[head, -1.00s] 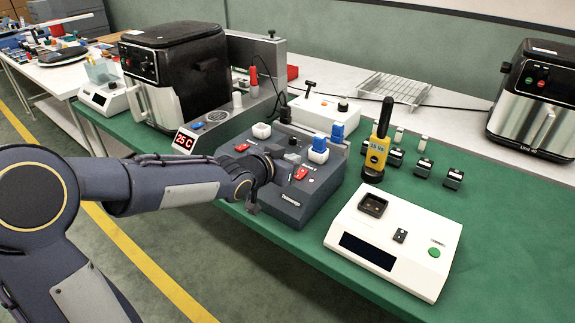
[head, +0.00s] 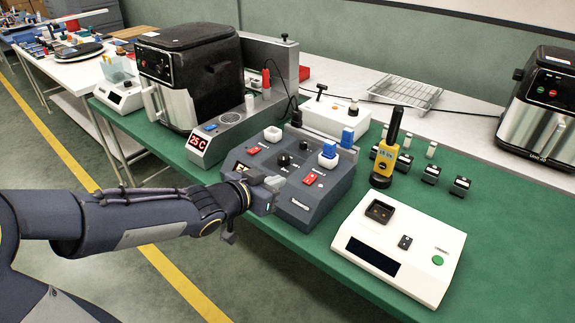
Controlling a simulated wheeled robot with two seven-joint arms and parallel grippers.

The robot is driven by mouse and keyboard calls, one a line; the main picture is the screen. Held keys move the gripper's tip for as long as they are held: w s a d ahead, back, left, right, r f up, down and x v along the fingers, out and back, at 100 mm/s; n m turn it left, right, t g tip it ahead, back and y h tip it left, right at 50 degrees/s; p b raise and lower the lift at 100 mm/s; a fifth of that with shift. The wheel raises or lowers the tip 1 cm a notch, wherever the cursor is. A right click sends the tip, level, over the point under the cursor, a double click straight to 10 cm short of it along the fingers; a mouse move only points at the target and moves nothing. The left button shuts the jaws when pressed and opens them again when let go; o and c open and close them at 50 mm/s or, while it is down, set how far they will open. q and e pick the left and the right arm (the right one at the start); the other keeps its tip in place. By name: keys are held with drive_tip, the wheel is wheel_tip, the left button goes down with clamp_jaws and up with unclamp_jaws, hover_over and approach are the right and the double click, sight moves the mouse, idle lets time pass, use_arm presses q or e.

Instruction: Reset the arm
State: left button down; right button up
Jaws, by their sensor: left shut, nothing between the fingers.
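My left arm comes in from the left. Its gripper (head: 268,192) is shut and empty, in front of the near left edge of the dark grey control box (head: 318,215). I cannot tell whether it touches the box. The box carries red rocker switches (head: 310,178), black knobs, a small lit display (head: 241,167) partly beside the gripper, and white-and-blue connectors (head: 328,154). My right gripper is not in view.
Another fryer (head: 540,110) stands far right. Free floor shows in front of the green table.

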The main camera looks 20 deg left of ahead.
use_arm(q)
drive_tip(key=s+a+r+n+g+y+p, duration=0.2)
drive_tip(key=s+a+n+y, duration=0.25)
drive_tip(key=s, duration=0.35)
drive_tip(key=s+d+f+g+h+p, duration=0.1)
drive_tip(key=s+d+g, duration=0.1)
drive_tip(key=s, duration=0.6)
drive_tip(key=s+d+n+g+h+p, duration=0.1)
drive_tip(key=s+d+g+h, duration=0.1)
drive_tip(key=s, duration=0.6)
drive_tip(key=shift+s+d+f+g, duration=0.15)
drive_tip(key=shift+s+f+g, duration=0.2)
drive_tip(key=shift+g, duration=0.35)
